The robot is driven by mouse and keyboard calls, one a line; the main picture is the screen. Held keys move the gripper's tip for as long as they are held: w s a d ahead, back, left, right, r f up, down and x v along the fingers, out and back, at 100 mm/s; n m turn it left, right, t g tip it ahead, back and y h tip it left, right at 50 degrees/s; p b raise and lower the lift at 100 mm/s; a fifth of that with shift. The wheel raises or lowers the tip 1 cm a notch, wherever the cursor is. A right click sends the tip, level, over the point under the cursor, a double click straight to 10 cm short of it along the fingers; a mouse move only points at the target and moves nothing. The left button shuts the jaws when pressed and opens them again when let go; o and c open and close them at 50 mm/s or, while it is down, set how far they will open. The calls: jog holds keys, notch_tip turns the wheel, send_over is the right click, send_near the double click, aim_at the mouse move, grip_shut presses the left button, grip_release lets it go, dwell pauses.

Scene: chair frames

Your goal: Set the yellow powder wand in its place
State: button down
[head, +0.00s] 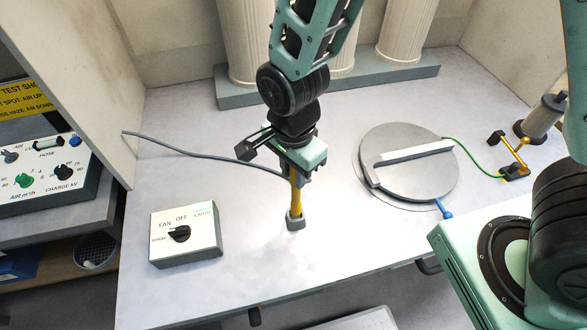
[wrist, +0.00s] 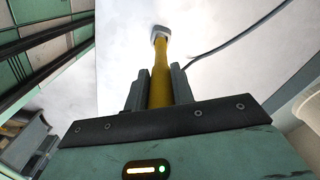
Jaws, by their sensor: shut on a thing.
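The yellow powder wand (head: 295,198) hangs upright below my gripper (head: 294,173), over the middle of the pale bench. My gripper is shut on its shaft. A grey block (head: 295,220) is at the wand's lower end, at or just above the bench top; I cannot tell whether they touch. In the wrist view the wand (wrist: 160,72) runs out from between the two fingers (wrist: 158,88) to the grey end. A dark hose (head: 185,150) runs left from near the gripper. The wand's upper end is hidden by my gripper. I cannot pick out its place for certain.
A switch box (head: 188,233) stands front left. A round grey plate (head: 410,165) with a pale bar lies right, a green cable running to a brass clamp (head: 518,160) near a grey cylinder (head: 540,118). White columns (head: 405,30) stand behind. Bench around the wand is clear.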

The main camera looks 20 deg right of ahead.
aim_at(293, 185)
jog(key=shift+f+b, duration=1.5)
jog(key=shift+f, duration=0.9)
jog(key=c, duration=1.1)
grip_release()
jog(key=shift+r, duration=0.2)
notch_tip(293, 185, up, 17)
jog(key=shift+r+b, duration=0.1)
jog(key=shift+b, duration=0.55)
jog(key=s+d+f+n+b, duration=0.1)
jog(key=s+f+n, duration=0.1)
jog(key=s+n, duration=0.2)
jog(key=s+d+f+n+b, duration=0.1)
jog(key=s+d+f+n, duration=0.1)
jog(key=n, duration=0.7)
jog(key=s+d+f+n+b, duration=0.1)
jog(key=s+f+n, duration=0.1)
jog(key=s+n, duration=0.3)
jog(key=shift+s+d+f+n+y, duration=0.1)
jog(key=shift+s+d+n+y, duration=0.25)
jog(key=shift+n, duration=0.55)
